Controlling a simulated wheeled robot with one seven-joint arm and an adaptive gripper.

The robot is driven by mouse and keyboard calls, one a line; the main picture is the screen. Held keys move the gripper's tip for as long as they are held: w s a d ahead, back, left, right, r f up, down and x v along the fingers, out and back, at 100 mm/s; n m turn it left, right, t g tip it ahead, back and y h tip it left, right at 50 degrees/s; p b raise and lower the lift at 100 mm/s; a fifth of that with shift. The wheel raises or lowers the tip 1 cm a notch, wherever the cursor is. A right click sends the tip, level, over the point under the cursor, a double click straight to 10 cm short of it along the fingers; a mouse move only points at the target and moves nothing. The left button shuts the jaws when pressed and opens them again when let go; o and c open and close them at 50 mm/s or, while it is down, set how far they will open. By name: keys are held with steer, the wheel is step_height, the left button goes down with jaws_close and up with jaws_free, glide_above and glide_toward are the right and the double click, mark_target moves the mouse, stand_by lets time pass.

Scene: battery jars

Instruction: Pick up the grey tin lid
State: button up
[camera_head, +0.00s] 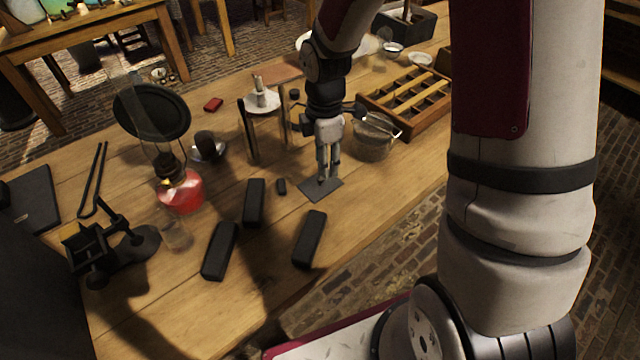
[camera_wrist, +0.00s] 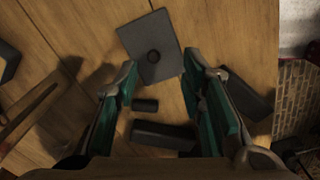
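The grey tin lid (camera_head: 308,191) is a flat, dark grey square with a small round knob, lying on the wooden table in the head view. In the wrist view the lid (camera_wrist: 150,30) lies at the top centre, with its dark knob in its middle. My gripper (camera_head: 328,180) points down over the lid in the head view. In the wrist view my gripper (camera_wrist: 160,62) is open, its two green-padded fingers apart with nothing held between them. The knob lies between and beyond the fingertips there. The exact height above the lid is hard to tell.
Dark blocks (camera_head: 309,238) lie in front of the lid, with a small one (camera_head: 281,186) to its left. A glass jar (camera_head: 374,148) and a wooden compartment tray (camera_head: 440,112) stand behind right.

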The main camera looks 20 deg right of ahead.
mark_target(320, 182)
steer(key=shift+w+a+f+b, duration=0.1)
steer(key=shift+w+f, duration=0.05)
steer(key=shift+f, duration=0.85)
steer(key=shift+w+a+f+b, duration=0.1)
steer(key=shift+f, duration=0.85)
steer(key=shift+w+a+f+b, duration=0.1)
steer(key=shift+w+f, duration=0.05)
steer(key=shift+f, duration=0.85)
steer(key=shift+c, duration=0.3)
jaws_close()
